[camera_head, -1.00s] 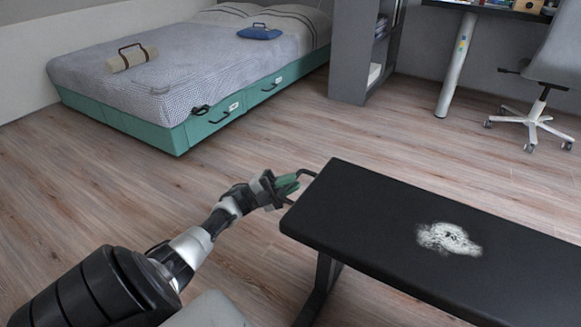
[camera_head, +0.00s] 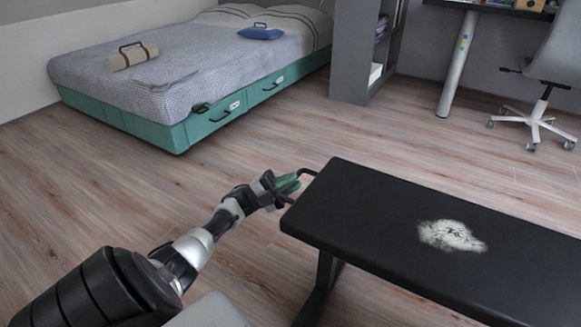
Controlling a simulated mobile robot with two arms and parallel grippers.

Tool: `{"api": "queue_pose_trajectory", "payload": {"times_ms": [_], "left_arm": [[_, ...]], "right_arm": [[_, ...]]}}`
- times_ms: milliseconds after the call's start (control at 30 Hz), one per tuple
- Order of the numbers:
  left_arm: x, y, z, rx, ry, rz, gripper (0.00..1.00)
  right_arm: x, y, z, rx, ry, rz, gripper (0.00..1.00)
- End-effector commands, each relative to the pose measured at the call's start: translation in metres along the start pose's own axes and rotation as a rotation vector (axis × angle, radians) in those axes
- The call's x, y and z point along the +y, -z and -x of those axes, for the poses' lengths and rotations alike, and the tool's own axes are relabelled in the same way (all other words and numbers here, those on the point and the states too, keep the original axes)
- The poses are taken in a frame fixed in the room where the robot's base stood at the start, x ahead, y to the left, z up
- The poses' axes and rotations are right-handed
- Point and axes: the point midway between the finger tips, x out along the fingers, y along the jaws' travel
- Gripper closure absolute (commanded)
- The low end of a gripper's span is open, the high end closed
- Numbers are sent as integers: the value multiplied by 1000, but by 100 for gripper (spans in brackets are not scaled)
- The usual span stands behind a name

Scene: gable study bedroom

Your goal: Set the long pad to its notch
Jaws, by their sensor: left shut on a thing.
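The long black pad (camera_head: 400,215) lies flat at the right, on a dark frame whose leg (camera_head: 322,285) shows below its near left end. It bears a worn white patch. A thin black handle (camera_head: 308,171) sticks out from its left end. My left gripper (camera_head: 289,186), with green fingers, is shut on this handle, just left of the pad. The fingers hide part of the handle. The pad's right end is cut off by the picture edge, and I cannot make out a notch. My right gripper is out of view.
A bed (camera_head: 185,75) with a teal drawer base stands at the back left, holding a beige roll (camera_head: 133,58) and a blue bag (camera_head: 261,33). A grey shelf unit (camera_head: 352,50) and a wheeled chair (camera_head: 550,75) stand behind. The wooden floor between is clear.

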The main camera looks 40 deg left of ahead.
Motion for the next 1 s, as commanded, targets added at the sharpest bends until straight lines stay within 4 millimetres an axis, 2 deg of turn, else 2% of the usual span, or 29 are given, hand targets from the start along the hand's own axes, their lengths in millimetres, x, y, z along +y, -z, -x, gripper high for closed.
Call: {"api": "queue_pose_trajectory", "payload": {"times_ms": [33,133,167,300,733,867,1000], "left_arm": [[15,1,8,-15,-22,16,100],[16,1,8,-15,-21,17,100],[16,1,8,-15,-21,17,83],[15,1,7,-14,-21,17,62],[10,0,10,-13,-17,14,61],[10,0,27,-16,-18,15,61],[9,0,57,-17,-18,13,61]], "right_arm": [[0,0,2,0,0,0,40],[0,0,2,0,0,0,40],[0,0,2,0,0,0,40],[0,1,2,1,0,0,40],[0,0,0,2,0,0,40],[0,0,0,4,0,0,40],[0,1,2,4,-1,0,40]]}}
